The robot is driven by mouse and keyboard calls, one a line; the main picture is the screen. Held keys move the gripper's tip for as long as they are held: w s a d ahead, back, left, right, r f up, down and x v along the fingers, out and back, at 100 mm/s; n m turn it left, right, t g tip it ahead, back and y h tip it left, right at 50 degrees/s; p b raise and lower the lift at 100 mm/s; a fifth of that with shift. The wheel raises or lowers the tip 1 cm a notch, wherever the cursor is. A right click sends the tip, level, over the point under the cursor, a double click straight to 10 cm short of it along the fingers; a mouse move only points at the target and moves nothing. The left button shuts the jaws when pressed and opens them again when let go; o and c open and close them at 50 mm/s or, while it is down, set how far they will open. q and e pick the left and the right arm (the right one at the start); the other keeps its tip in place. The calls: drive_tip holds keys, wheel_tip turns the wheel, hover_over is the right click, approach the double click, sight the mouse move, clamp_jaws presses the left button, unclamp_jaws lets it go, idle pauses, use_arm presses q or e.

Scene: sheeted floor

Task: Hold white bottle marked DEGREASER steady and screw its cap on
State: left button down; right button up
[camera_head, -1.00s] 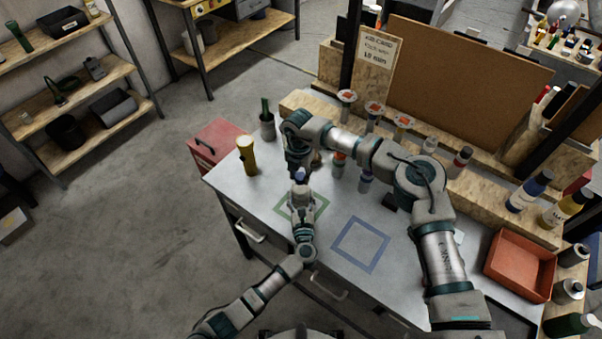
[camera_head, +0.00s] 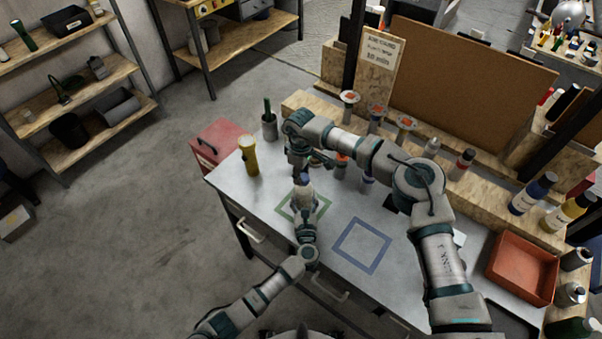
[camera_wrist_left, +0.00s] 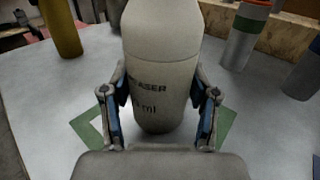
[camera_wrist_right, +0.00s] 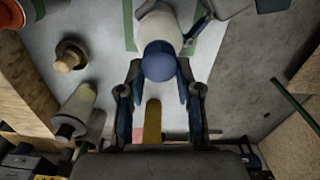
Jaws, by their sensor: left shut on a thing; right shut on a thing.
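The white bottle (camera_wrist_left: 160,45) stands upright over the green square outline (camera_wrist_left: 88,130), with part of its dark lettering, "EASER" and "ml", showing in the left wrist view. My left gripper (camera_wrist_left: 160,95) is shut on its body, one finger on each side. The blue cap (camera_wrist_right: 160,55) is over the bottle's top (camera_wrist_right: 158,27) in the right wrist view. My right gripper (camera_wrist_right: 159,72) is shut on the cap from above. In the head view my right gripper (camera_head: 300,172) hides much of the cap. How tightly the cap sits cannot be told.
A yellow cylinder (camera_head: 249,157) stands on the table left of the bottle. A blue square outline (camera_head: 361,245) marks bare table to the right. Several containers stand behind my right arm. A red tray (camera_head: 522,268) is at the far right.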

drive_tip(key=o, duration=0.7)
drive_tip(key=shift+s, duration=0.1)
drive_tip(key=shift+r, duration=0.15)
use_arm(q)
drive_tip(key=shift+a, duration=0.1)
use_arm(e)
drive_tip(key=shift+r, duration=2.15)
drive_tip(key=shift+c, duration=0.4)
